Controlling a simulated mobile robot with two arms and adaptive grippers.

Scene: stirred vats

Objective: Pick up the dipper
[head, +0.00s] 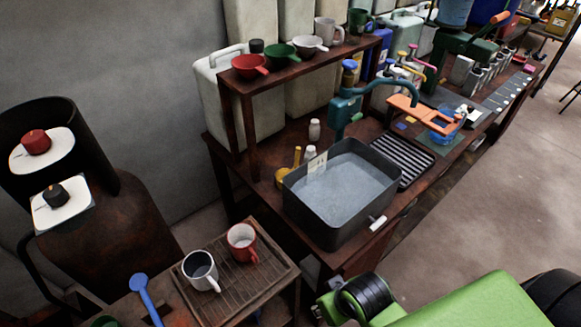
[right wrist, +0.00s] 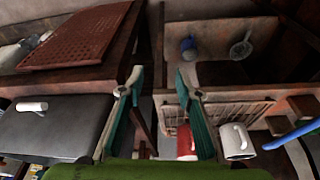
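A long blue ladle-like tool, which looks like the dipper, lies at the lower left of the head view, its round blue end (head: 139,282) up and its handle running down out of the frame. A blue bar at the right edge of the right wrist view (right wrist: 292,135) may be the same tool. My right gripper (right wrist: 159,76) shows in the right wrist view, with its two teal-padded fingers apart and nothing between them. In the head view only my green right arm shows at the lower right. My left gripper is in neither view.
A slatted rack holds a white mug (head: 201,271) and a red mug (head: 241,243). A dark basin of water (head: 300,205) sits on the bench to its right. A rusty tank (head: 120,235) stands at left. A shelf with bowls (head: 285,68) rises behind. Open floor (head: 480,200) lies right.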

